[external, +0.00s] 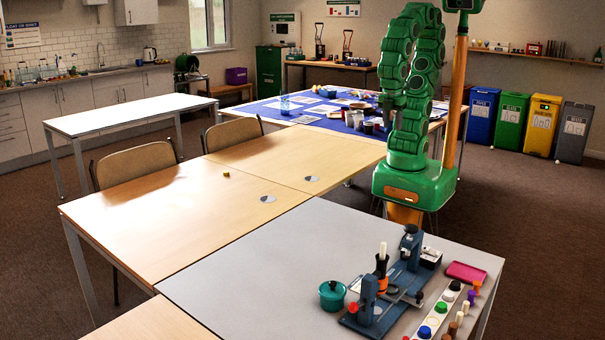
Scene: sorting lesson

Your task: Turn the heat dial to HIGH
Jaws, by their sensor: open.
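I cannot single out the heat dial or any HIGH mark at this size. A blue-grey bench machine (368,296) stands on the grey table at the lower right, with a black-and-white upright part and small red parts. A dial on it may be too small to see or turned away. My gripper (388,117) hangs at the end of my folded green arm, above the blue-covered table at the back and far from the machine. It is small and dark, its jaws are open, and I see nothing held in it.
A teal pot (332,295) stands left of the machine. A white strip with coloured knobs (434,318) and a pink tray (466,272) lie to its right. The grey table (250,285) is clear at left. Wooden tables (165,215) and chairs stand beyond it.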

